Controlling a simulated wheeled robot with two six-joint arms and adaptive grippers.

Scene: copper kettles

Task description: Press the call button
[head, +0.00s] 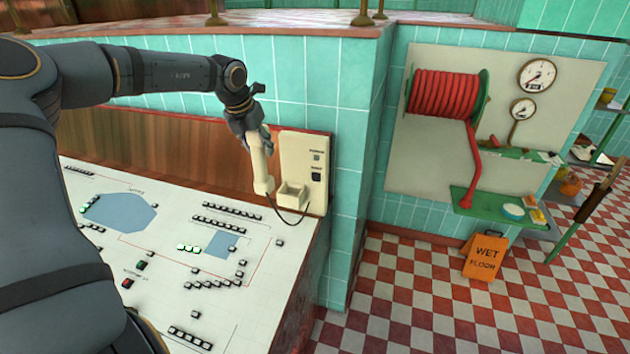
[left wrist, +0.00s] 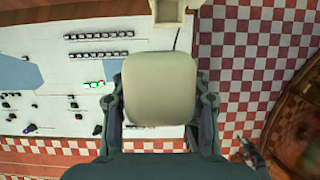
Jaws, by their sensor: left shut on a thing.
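A cream wall phone unit (head: 302,150) is fixed to the wall at the end of the control desk. It has a small grey button (head: 316,157) and, below it, a larger black button (head: 316,177). Their labels are too small to read surely. My left gripper (head: 256,132) is shut on the cream handset (head: 261,165), held upright just left of the unit, off its cradle (head: 291,196). In the left wrist view the handset (left wrist: 160,88) fills the space between the fingers. A dark part, seemingly my right gripper (left wrist: 247,152), shows small at lower right there; its jaws are unclear.
The white control desk (head: 165,262) with several small switches lies below my left arm. A dark cord (head: 288,222) hangs from the handset to the unit. A red hose reel (head: 447,95) and an orange wet floor sign (head: 486,256) are at right. The checkered floor (head: 420,290) is mostly clear.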

